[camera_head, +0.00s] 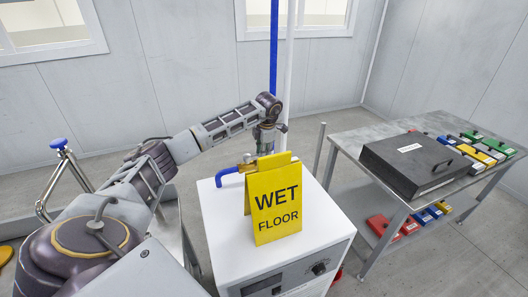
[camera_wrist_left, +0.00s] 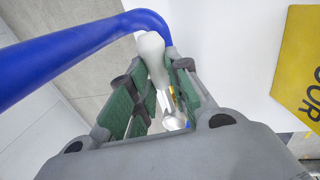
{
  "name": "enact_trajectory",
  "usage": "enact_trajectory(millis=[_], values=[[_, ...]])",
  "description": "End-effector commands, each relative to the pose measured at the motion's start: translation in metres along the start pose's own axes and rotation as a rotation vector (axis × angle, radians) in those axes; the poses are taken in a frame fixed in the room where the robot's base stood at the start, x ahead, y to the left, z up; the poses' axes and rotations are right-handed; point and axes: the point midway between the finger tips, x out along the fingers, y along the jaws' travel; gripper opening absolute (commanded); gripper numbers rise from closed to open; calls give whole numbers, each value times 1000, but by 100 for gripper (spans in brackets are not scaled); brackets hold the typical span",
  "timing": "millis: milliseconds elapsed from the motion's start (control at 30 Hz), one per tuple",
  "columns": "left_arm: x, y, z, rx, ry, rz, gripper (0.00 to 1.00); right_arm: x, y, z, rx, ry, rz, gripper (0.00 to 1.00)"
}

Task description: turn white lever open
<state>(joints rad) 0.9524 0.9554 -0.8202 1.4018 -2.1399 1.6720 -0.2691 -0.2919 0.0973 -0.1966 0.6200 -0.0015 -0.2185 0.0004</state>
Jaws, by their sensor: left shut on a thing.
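The white lever (camera_wrist_left: 152,52) has a rounded white handle and a silvery lower part in the left wrist view. It stands between the green-padded fingers of my left gripper (camera_wrist_left: 157,72), which is shut on it. In the head view my left gripper (camera_head: 265,146) points down behind the yellow wet floor sign (camera_head: 275,200), over the back of the white cabinet (camera_head: 222,207). A bent blue pipe (camera_head: 229,172) lies beside the gripper and passes close behind the lever in the wrist view (camera_wrist_left: 80,52). My right gripper is not in view.
The sign stands on the cabinet top, close in front of my left gripper. A vertical blue pipe (camera_head: 274,45) and a white pipe (camera_head: 289,62) rise behind. A metal table (camera_head: 347,140) at right carries a black case (camera_head: 410,163) and several coloured blocks.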

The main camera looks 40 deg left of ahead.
Motion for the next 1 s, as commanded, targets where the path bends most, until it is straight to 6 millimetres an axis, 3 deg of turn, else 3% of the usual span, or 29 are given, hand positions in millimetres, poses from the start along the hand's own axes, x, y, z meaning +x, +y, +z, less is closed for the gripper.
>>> enact_trajectory(millis=[267, 300, 467, 1000], values=[[-1, 2, 0, -6, -1, 2, 0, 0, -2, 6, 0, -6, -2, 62], [-1, 2, 0, -6, -1, 3, 22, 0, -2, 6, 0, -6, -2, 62], [-1, 1, 0, -4, -1, 2, 41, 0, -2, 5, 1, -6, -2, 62], [-9, 1, 0, -2, -1, 2, 41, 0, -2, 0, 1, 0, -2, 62]])
